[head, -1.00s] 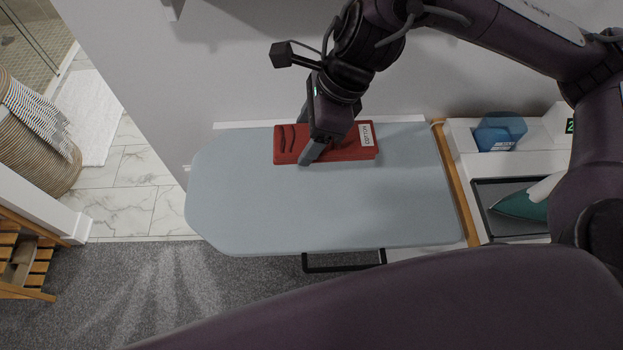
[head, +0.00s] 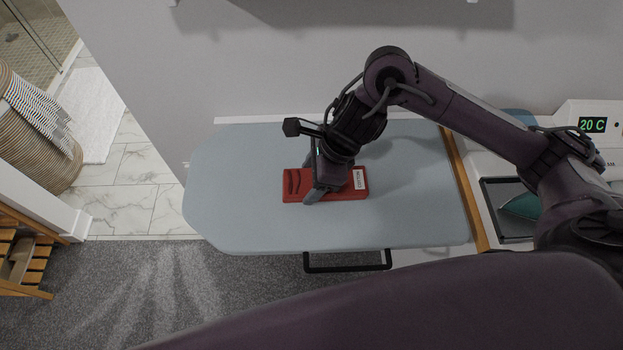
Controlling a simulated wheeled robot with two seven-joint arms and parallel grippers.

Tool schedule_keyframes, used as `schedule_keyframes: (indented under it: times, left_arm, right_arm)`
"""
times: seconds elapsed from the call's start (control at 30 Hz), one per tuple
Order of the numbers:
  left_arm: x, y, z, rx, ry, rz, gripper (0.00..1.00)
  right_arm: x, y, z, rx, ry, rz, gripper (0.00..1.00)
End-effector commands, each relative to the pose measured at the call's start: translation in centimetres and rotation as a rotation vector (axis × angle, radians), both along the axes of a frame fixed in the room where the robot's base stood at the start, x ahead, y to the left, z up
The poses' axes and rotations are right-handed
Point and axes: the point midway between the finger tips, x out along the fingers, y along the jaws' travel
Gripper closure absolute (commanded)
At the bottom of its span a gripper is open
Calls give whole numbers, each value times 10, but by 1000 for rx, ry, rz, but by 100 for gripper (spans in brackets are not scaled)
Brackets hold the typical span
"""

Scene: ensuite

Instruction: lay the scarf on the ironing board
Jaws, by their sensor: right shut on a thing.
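The scarf (head: 296,184) is a folded red rectangle with a white label reading "COTTON" at its right end. It is over the middle of the light blue ironing board (head: 230,205). My right gripper (head: 312,195) is shut on the scarf near its middle and hides part of it. I cannot tell whether the scarf touches the board. My left gripper is not in view.
To the right of the board, beyond a wooden edge (head: 463,190), a green iron (head: 521,206) sits in a dark tray, partly behind my arm. A display (head: 592,125) reads "20 C". A woven basket (head: 35,140) with a striped towel stands far left. The board's left part is clear.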

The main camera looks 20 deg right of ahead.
Motion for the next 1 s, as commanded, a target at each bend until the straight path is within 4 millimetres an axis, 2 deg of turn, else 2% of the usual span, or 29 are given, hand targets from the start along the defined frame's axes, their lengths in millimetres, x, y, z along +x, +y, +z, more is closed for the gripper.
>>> schedule_keyframes:
  times: [0.1,0.4,0.43,0.6,0.87,1.0]
  left_arm:
    - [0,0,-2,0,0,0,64]
    - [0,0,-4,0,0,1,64]
    - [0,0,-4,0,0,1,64]
    - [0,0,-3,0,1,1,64]
    - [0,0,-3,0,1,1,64]
    - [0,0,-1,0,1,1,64]
  right_arm:
    - [0,0,-9,0,0,-1,61]
    - [0,0,-11,-1,-2,-1,61]
    - [0,0,-11,-1,-1,0,36]
    - [0,0,-10,-1,-1,0,15]
    - [0,0,-9,-1,-1,0,15]
    - [0,-4,0,-3,-5,1,15]
